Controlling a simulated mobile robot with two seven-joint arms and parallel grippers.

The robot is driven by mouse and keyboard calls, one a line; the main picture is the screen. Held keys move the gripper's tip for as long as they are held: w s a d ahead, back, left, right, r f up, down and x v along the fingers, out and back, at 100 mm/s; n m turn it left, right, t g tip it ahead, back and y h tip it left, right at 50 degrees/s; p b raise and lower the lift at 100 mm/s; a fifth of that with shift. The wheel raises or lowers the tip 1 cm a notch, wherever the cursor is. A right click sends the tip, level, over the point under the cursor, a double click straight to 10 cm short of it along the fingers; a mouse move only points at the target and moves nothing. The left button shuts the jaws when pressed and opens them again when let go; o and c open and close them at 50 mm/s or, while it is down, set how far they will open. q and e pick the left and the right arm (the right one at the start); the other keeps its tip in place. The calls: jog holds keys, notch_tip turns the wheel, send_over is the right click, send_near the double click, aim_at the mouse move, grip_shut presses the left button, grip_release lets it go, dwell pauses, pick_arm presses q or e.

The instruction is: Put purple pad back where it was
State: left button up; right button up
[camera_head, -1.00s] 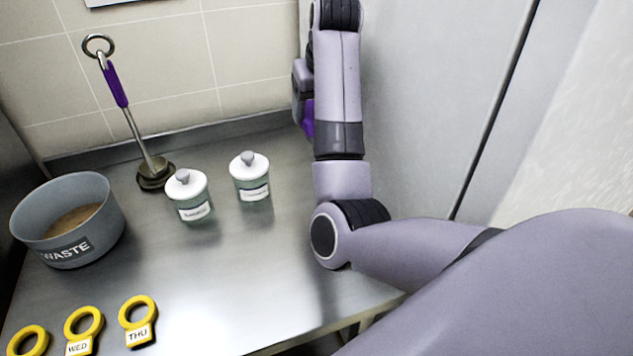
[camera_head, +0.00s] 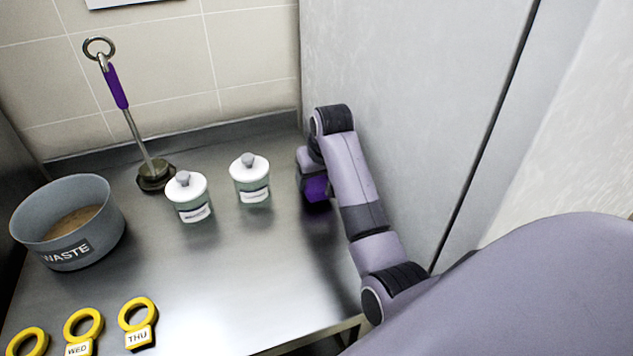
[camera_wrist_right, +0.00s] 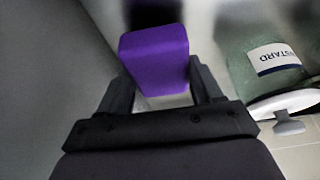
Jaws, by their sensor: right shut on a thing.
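The purple pad (camera_head: 317,188) is at the right side of the steel counter, beside the tall grey panel. In the right wrist view the purple pad (camera_wrist_right: 155,55) is a block between the two dark fingers. My right gripper (camera_head: 310,180) is shut on it, low near the counter; the arm partly hides the gripper and pad. I cannot tell whether the pad touches the counter. My right gripper's fingers also show in the right wrist view (camera_wrist_right: 158,88). My left gripper is out of view.
Two white-lidded jars (camera_head: 250,178) (camera_head: 188,196) stand left of the pad, the nearer-to-gripper one close by. A grey WASTE pot (camera_head: 68,232) and yellow ring tags (camera_head: 138,318) are further left. The front middle counter is clear.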

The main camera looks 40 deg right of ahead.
jog(key=shift+f, duration=0.85)
jog(key=shift+f, duration=0.1)
jog(key=o, duration=0.9)
jog(key=shift+o, duration=0.2)
jog(key=shift+s+r, duration=0.15)
jog(key=shift+r, duration=0.4)
jog(key=v, duration=1.1)
jog(key=shift+s+a, duration=0.1)
jog(key=shift+s, duration=0.05)
